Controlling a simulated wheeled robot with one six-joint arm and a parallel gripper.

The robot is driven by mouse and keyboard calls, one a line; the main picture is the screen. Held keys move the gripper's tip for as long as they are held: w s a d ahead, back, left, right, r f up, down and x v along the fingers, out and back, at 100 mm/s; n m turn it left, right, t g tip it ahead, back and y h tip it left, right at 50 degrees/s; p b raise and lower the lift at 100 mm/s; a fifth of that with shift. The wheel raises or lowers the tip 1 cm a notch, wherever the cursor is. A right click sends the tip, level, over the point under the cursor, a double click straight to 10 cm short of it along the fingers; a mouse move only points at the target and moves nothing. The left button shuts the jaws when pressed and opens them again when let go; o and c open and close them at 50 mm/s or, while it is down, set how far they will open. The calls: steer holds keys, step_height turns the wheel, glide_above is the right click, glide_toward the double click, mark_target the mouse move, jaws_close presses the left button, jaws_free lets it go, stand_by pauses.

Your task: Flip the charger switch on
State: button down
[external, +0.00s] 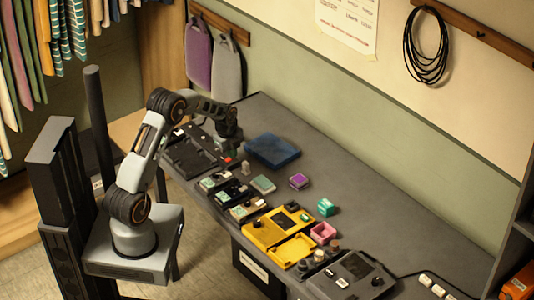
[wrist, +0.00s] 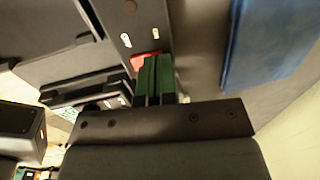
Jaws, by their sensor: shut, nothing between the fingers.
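A dark unit (external: 188,158), which looks like the charger, lies at the far left end of the grey table. A small red piece (external: 228,159), likely its switch, shows at its right end. In the wrist view the red piece (wrist: 143,61) is partly hidden behind my fingers, beside a dark panel (wrist: 108,18) with two pale slots. My gripper (external: 235,146) is over the unit's right end, pointing down. Its green-faced fingers (wrist: 156,76) are shut and empty, at or very near the red piece. I cannot tell whether they touch, or which way the switch is set.
A blue folded item (external: 273,150) lies right of my gripper and fills the upper right of the wrist view (wrist: 268,40). Small devices, a yellow case (external: 262,235) and a pink box (external: 323,233) stand along the table.

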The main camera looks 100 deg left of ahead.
steer(key=shift+f+h, duration=0.2)
steer(key=shift+h, duration=0.1)
steer(key=shift+s+d, duration=0.1)
steer(key=shift+d, duration=0.05)
steer(key=shift+s+d+r, duration=0.15)
steer(key=shift+s+d, duration=0.25)
stand_by(0.4)
steer(key=shift+r+p, duration=0.45)
steer(key=shift+r, duration=0.1)
step_height(320, 180, up, 13)
steer(key=s+d, duration=0.1)
steer(key=shift+s+d, duration=0.15)
steer(key=shift+s, duration=0.05)
steer(key=shift+f, duration=0.15)
